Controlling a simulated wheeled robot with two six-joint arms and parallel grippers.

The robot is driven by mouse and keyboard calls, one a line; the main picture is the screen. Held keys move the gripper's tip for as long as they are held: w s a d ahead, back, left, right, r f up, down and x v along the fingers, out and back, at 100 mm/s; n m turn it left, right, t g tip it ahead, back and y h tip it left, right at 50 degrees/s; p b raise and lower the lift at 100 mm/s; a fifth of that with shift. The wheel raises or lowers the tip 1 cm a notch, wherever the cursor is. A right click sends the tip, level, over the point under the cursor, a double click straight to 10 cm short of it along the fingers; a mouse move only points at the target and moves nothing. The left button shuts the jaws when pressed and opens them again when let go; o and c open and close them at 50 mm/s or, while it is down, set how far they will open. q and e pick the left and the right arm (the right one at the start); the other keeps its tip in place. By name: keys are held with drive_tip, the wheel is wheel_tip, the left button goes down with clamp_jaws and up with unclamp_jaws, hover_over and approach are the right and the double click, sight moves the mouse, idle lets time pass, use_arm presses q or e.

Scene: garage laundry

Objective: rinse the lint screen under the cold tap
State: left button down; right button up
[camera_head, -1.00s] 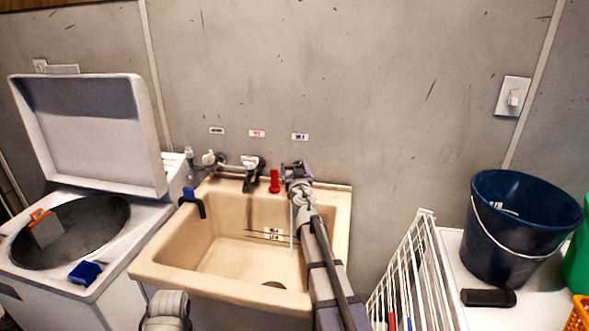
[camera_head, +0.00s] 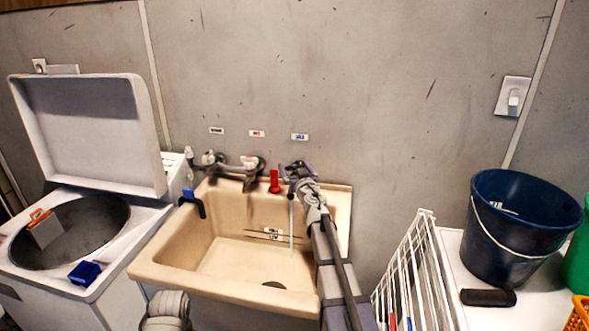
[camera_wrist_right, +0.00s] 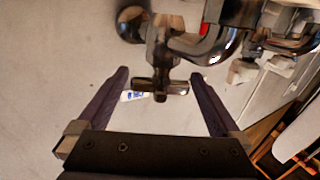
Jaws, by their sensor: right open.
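The lint screen (camera_head: 45,230) is a grey panel with an orange edge, in the washer's round opening at the left. My right gripper (camera_head: 292,171) is at the tap under the blue label (camera_head: 299,137). In the right wrist view its two fingers (camera_wrist_right: 160,77) are apart, one on either side of a dark cross-shaped tap handle (camera_wrist_right: 160,87); I cannot tell whether they touch it. A thin stream of water (camera_head: 291,226) falls into the beige sink (camera_head: 160,272). My left gripper is not in view.
The washer lid (camera_head: 90,135) stands open. A blue object (camera_head: 85,272) lies on the washer's front rim. A red tap part (camera_head: 274,182) is just left of my right gripper. A white wire rack (camera_head: 410,265) and a dark blue bucket (camera_head: 515,235) are at right.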

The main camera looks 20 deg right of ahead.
drive_tip(key=shift+s, duration=0.1)
drive_tip(key=s+a, duration=0.1)
drive_tip(key=s, duration=0.6)
drive_tip(key=shift+s+a, duration=0.2)
drive_tip(key=shift+s, duration=0.05)
